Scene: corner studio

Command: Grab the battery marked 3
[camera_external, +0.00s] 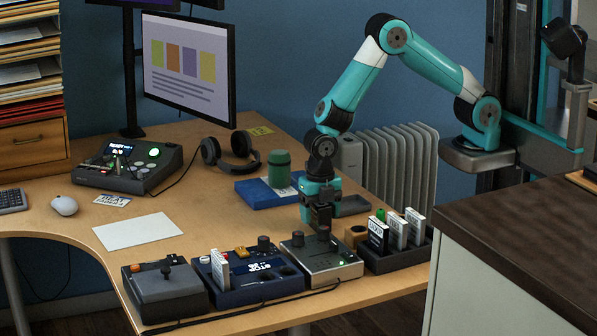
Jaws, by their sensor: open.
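Several battery-like upright blocks stand in the dark rack (398,260) at the right front of the desk: a black one with a white label (378,236), a white one (397,231) behind it and another white one (415,227). One more white block (219,271) stands in the blue device (252,287) with a lit display. The marks on the blocks are too small to read, so I cannot tell which is 3. My gripper (321,228) points down above the grey device (322,263), left of the rack. It is open, with no block visible in it.
A black joystick box (165,290) stands at the front left. A green cylinder (279,169), a blue tray (262,195) and headphones (231,152) lie behind. A dark counter (520,220) rises close to the rack's right. The desk middle holds white paper (137,231).

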